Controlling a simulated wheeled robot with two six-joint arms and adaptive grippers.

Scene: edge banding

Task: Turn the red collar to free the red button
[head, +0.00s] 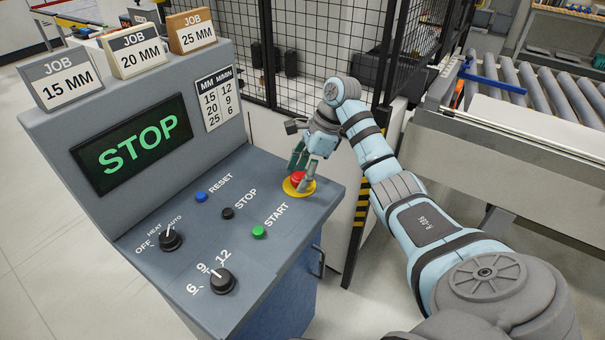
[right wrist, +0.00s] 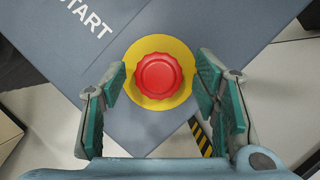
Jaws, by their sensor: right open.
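The red button with its ridged red collar (head: 298,178) sits on a round yellow plate (head: 291,188) at the right front corner of the grey control panel. In the right wrist view the red collar (right wrist: 159,76) is near the middle, on the yellow plate (right wrist: 134,54). My right gripper (head: 303,172) is right at the collar, coming from above and behind. In the right wrist view my right gripper (right wrist: 166,84) is open, with one finger on each side of the collar and gaps between. My left gripper is not in view.
The panel's screen (head: 131,144) reads STOP in green. Nearby are the green START button (head: 259,232), black STOP button (head: 228,213), blue RESET button (head: 201,197) and two black knobs (head: 222,280). A black mesh fence (head: 325,45) and roller conveyor (head: 550,90) stand behind.

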